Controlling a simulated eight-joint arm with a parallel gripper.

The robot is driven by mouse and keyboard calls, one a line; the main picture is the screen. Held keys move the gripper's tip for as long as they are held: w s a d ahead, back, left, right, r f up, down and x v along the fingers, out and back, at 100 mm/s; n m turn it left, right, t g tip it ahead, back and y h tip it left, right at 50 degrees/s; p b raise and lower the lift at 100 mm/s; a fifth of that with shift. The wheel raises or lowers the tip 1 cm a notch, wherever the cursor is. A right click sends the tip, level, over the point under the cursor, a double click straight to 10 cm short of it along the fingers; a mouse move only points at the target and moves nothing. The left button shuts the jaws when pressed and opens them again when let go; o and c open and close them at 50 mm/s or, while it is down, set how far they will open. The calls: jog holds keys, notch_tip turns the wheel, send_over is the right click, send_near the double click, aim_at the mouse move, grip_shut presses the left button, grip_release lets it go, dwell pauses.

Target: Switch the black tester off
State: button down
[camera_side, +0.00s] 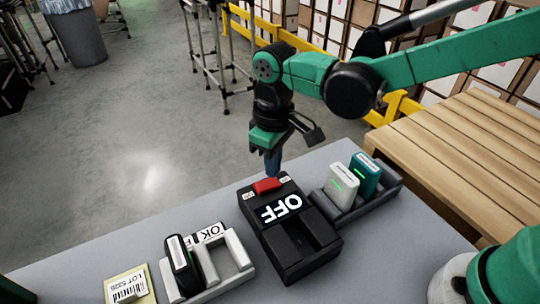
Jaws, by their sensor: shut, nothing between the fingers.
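The black tester (312,252) stands on the grey table in the camera_side view. Its screen (281,208) reads OFF, upside down in the picture. A red rocker switch (266,186) sits at the tester's far end, with small white labels on either side. I cannot tell whether the tips touch the switch.
Right of the tester, a dark grey rack (384,190) holds a white unit (342,180) and a teal unit (366,175), each with a green light. On the left are a pale holder (239,251) with a black unit (181,262), an OK label (211,233) and a yellow LOT card (128,284).

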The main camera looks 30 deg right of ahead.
aim_at(276, 181)
jog(key=shift+r, duration=2.5)
jog(key=s+d+m+t, duration=0.2)
jog(key=d, duration=0.3)
jog(key=s+d+r+m+t, duration=0.1)
jog(key=s+d+t, duration=0.1)
jog(key=d, duration=0.2)
jog(key=s+d+m+t, duration=0.2)
jog(key=d, duration=0.3)
jog(key=shift+d+r+m+t, duration=0.3)
jog(key=shift+r, duration=0.05)
jog(key=shift+s+d+f, duration=0.2)
jog(key=shift+s+d, duration=0.05)
jog(key=shift+d, duration=0.1)
